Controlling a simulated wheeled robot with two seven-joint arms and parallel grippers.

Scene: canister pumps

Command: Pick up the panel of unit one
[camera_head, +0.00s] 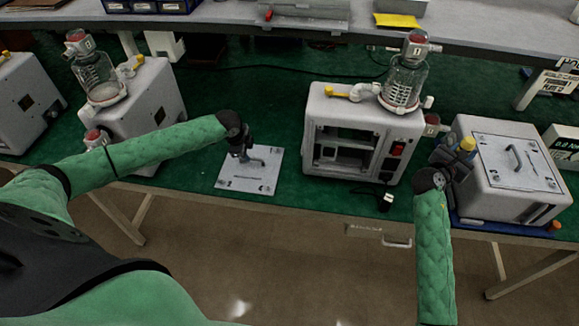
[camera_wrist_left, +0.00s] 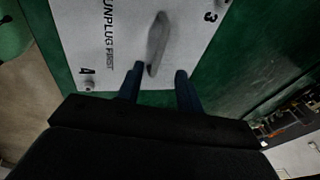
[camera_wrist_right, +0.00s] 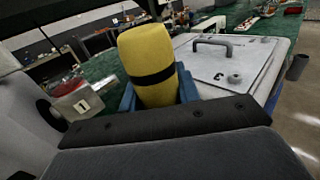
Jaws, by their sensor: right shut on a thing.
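The pale panel (camera_head: 237,183) lies flat on the green bench beside a unit with an open front (camera_head: 350,137). In the left wrist view the panel (camera_wrist_left: 110,20) reads "UNPLUG FIRST", with corner numbers 3 and 4 and a grey handle (camera_wrist_left: 158,42). My left gripper (camera_head: 245,156) is low over the panel. Its blue fingers (camera_wrist_left: 158,84) are open, with the handle's near end just ahead of the gap. My right gripper (camera_head: 455,158) is shut on a yellow cylinder with a black band (camera_wrist_right: 152,62), also visible in the head view (camera_head: 467,144).
A closed unit (camera_head: 510,165) with a handled panel stands right of the right gripper. Another unit with a glass jar (camera_head: 140,95) stands at left. A red-faced connector marked 1 (camera_wrist_right: 82,106) is left of the yellow cylinder. Bare green bench surrounds the panel.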

